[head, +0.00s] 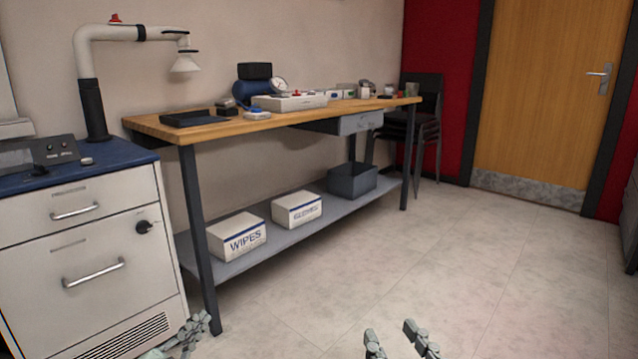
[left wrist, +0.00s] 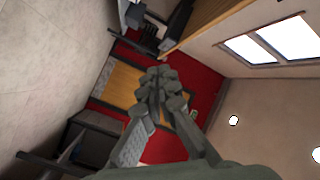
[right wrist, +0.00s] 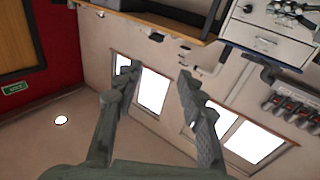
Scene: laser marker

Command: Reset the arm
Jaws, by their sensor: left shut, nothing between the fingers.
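My left gripper (head: 196,325) shows at the bottom of the head view, in front of the white cabinet's lower right corner. In the left wrist view its fingertips (left wrist: 162,76) meet, and it is shut with nothing between them. My right gripper (head: 392,340) shows at the bottom middle of the head view, over the floor. In the right wrist view its two fingers (right wrist: 158,75) stand well apart, and it is open and empty. Most of both arms is out of the head view.
A wooden workbench (head: 222,130) stands along the wall, with a grey lower shelf (head: 270,240) holding boxes and a bin. A white cabinet (head: 85,235) with a blue top stands at the left. The floor (head: 460,260) at the right is clear, up to a wooden door (head: 545,90).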

